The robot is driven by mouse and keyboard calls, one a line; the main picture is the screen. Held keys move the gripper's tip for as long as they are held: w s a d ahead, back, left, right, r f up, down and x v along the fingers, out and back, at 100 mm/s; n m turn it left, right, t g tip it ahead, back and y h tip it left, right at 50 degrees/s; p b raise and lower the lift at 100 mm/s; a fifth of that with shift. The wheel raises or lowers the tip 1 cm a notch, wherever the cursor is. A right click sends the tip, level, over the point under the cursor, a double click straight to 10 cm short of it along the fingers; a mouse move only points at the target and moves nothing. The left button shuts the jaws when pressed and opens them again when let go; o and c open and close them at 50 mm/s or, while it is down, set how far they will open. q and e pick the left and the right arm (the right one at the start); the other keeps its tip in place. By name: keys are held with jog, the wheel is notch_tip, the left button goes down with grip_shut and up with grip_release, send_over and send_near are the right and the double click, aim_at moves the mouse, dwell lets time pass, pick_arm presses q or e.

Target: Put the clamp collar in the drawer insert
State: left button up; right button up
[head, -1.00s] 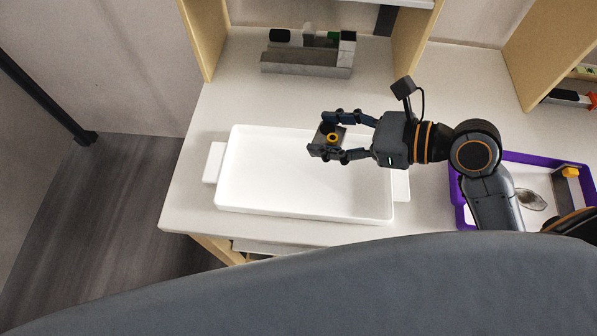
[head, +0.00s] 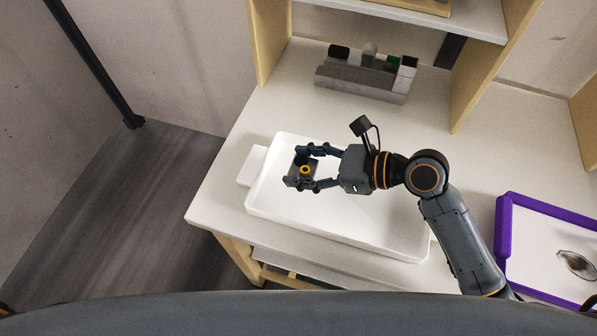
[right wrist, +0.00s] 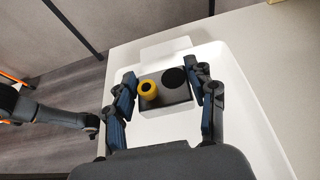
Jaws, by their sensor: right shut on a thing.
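My right gripper (head: 299,168) is shut on a dark grey block-shaped piece, which I take for the clamp collar (head: 294,181). In the right wrist view the piece (right wrist: 176,107) shows a yellow ring and a black round spot on top, between the two fingers (right wrist: 165,88). It is over the left part of a white tray, which I take for the drawer insert (head: 375,218); I cannot tell whether it touches the floor. At the left of the right wrist view is a dark arm, seemingly my left one, its gripper (right wrist: 75,118) partly hidden.
A grey holder (head: 360,82) with several small items stands at the back of the white table (head: 440,115). A purple-rimmed tray (head: 505,228) with a dark oval object (head: 576,264) is at the right. Wooden shelf panels (head: 500,65) rise behind. The table's left edge is close to the white tray.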

aim_at(298, 174)
jog(key=shift+w+a+f, duration=0.35)
jog(key=shift+f, duration=0.2)
jog(key=shift+w+a+f, duration=0.1)
jog(key=shift+f, duration=0.85)
jog(key=shift+w+a+f, duration=0.1)
jog(key=shift+f, duration=0.85)
jog(key=shift+f, duration=0.1)
jog(key=o, duration=1.3)
jog(key=b+v, duration=0.1)
jog(key=v, duration=1.1)
